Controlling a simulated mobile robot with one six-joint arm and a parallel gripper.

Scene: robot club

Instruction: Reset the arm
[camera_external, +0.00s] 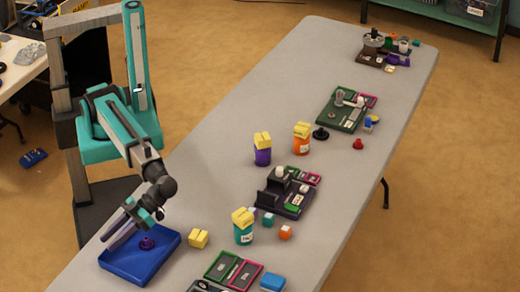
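My arm, teal and grey, reaches down over the near left end of the long grey table (215,150). My gripper (107,241) hangs low over the blue tray (125,271); its two grey fingers look apart with nothing visible between them. A small purple knob-like piece (147,243) lies in the tray, to the right of the fingers and apart from them. Whether the fingertips touch the tray cannot be told.
A yellow block (198,238), a teal jar with a yellow top (243,227), purple (262,150) and orange (302,138) jars, a dark fixture (287,195) and a green board (343,112) stand to the right. The table's left middle is clear.

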